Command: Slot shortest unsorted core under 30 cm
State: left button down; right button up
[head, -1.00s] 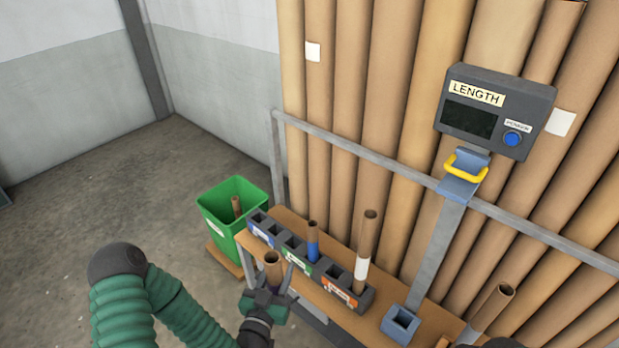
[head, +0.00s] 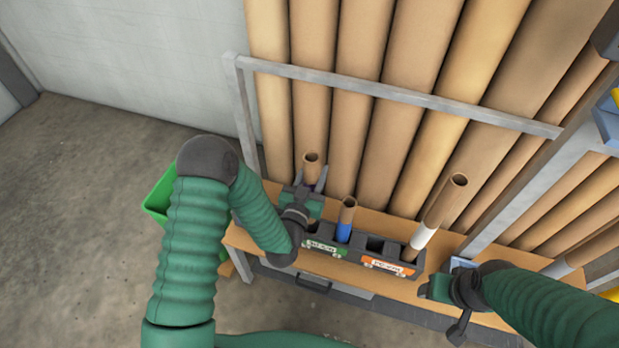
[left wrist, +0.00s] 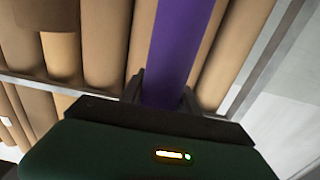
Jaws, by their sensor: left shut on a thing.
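My left gripper (head: 308,190) is shut on a brown cardboard core (head: 311,166), upright at the left end of the slotted rack. The wrist view shows a purple band (left wrist: 172,50) on that core between the fingers. The dark rack (head: 373,253) has a green-labelled and an orange-labelled section in sight; my left arm hides its left part. I cannot tell whether the held core's lower end is in a slot. A blue-banded core (head: 346,215) stands in the green section, and a taller white-banded core (head: 440,210) in the orange one. My right gripper (head: 432,290) is near the table's front; its fingers are unclear.
The wooden table (head: 455,243) carries the rack. A grey rail (head: 400,95) and tall tubes stand behind. A green bin (head: 157,200) is partly hidden by my left arm. Another core (head: 560,268) shows at right. Open floor lies left.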

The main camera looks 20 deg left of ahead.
pick_arm(q)
jog(key=shift+s+d+f+b, duration=0.15)
jog(key=shift+d+f+b, duration=0.4)
jog(key=shift+f+b, duration=0.2)
notch_tip(320, 180, down, 8)
jog(key=a+b, duration=0.1)
jog(key=b, duration=0.5)
pick_arm(e)
jog(key=s+x, duration=0.1)
jog(key=x, duration=0.6)
jog(key=shift+s+d+f, duration=0.4)
jog(key=shift+s+f, duration=0.05)
jog(key=shift+f, duration=0.1)
pick_arm(q)
jog(key=shift+d, duration=0.1)
pick_arm(e)
jog(key=shift+d, duration=0.2)
pick_arm(q)
jog(key=shift+f, duration=0.15)
pick_arm(e)
jog(key=shift+f, duration=0.1)
